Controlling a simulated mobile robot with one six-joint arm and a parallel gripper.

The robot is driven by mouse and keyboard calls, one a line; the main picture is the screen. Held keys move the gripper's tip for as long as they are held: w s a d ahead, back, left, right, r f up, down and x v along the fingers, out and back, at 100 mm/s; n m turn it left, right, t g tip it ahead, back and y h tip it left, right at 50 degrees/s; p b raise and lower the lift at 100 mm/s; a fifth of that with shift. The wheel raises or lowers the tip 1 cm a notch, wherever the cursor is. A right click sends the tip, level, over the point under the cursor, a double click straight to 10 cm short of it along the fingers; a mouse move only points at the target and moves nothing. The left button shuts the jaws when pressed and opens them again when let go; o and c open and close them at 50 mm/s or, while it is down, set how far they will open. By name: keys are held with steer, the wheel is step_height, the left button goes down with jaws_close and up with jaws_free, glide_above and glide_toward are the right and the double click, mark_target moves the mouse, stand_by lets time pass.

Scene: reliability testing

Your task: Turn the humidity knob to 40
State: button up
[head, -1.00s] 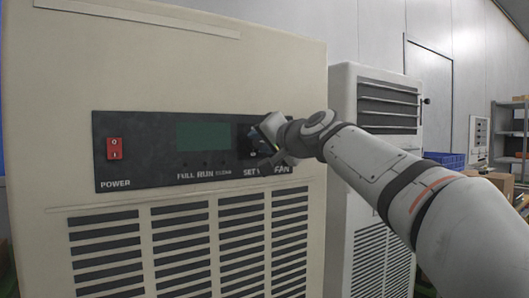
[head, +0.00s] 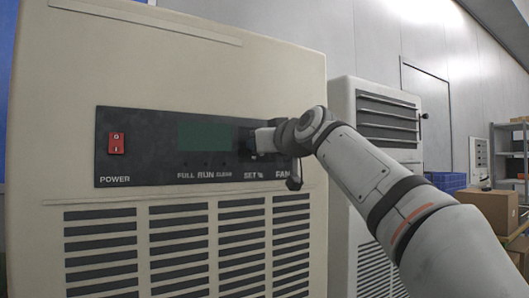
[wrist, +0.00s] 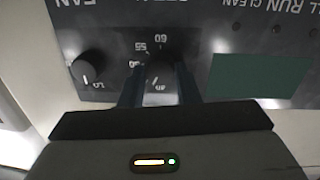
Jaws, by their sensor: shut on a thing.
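The humidity knob (wrist: 160,72) is a dark round dial under the SET % label in the wrist view, which shows the panel upside down. Small numbers ring it, with 60 and 55 legible; its exact pointer setting is hard to read. My gripper (wrist: 160,88) has its two blue-grey fingers on either side of the knob, shut on it. In the head view my gripper (head: 262,142) meets the black control panel (head: 140,165) just above SET % and hides the knob.
The fan knob (wrist: 88,68) is close beside the fingers. The panel also has a green display (head: 205,136) and a red power switch (head: 116,143). A second white unit (head: 372,105) stands to the right, with cardboard boxes (head: 490,210) and a blue crate (head: 446,181) beyond.

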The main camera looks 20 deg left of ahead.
steer(key=n+b, duration=0.2)
steer(key=n, duration=0.3)
steer(key=shift+n+t, duration=0.3)
steer(key=shift+b, duration=0.3)
steer(key=o, duration=1)
steer(key=shift+a+f, duration=0.1)
steer(key=shift+b+v, duration=0.8)
steer(key=shift+v, duration=3.05)
steer(key=shift+w, duration=0.1)
